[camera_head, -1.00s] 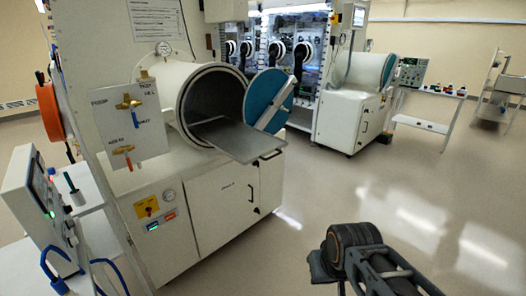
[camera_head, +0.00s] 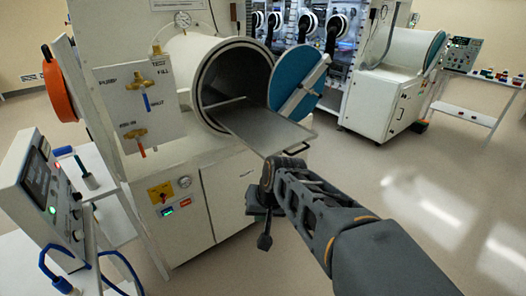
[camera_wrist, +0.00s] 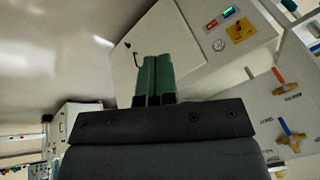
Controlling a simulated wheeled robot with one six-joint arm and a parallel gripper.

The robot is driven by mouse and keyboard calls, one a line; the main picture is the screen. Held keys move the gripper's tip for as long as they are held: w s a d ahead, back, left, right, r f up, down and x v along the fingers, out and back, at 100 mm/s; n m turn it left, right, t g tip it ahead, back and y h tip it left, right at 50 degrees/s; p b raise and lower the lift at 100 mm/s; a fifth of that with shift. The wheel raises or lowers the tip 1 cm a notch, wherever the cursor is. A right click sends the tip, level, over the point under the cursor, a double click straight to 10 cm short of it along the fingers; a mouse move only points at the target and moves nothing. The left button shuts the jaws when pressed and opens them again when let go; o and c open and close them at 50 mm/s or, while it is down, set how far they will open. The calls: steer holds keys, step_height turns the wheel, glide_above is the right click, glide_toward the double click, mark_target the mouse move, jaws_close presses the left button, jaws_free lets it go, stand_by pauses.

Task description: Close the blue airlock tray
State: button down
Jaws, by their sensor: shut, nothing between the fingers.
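The airlock tray (camera_head: 265,132) is a flat grey metal plate with a handle at its front end (camera_head: 298,148). It sticks out of the round white airlock chamber (camera_head: 200,60), whose blue round door (camera_head: 297,72) stands swung open to the right. My gripper (camera_wrist: 154,66) shows in the wrist view as two green fingers pressed together, with nothing between them. In the head view my wrist is just below and in front of the tray's outer end, and I cannot tell if it touches. The tray is not clear in the wrist view.
The white cabinet (camera_head: 220,200) stands under the chamber. A valve panel (camera_head: 140,105) is on its left, and a console with a screen (camera_head: 45,195) is at the near left. A second airlock (camera_head: 385,100) stands further right. The floor at right is free.

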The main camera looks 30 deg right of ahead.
steer(key=w+d+r+m+t, duration=0.2)
steer(key=w+d+m, duration=0.15)
steer(key=d, duration=0.25)
steer(key=w+d+r+m+t+p, duration=0.1)
steer(key=w+d+r+m, duration=0.2)
steer(key=d, duration=0.4)
steer(key=w+d+r+m+t, duration=0.1)
steer(key=w+d+m+t, duration=0.15)
steer(key=d+m, duration=0.3)
steer(key=w+r+p+x, duration=0.1)
steer(key=r+p+x, duration=0.1)
steer(key=x, duration=1)
steer(key=shift+w, duration=0.4)
steer(key=shift+d+f+g, duration=0.1)
steer(key=shift+g, duration=0.15)
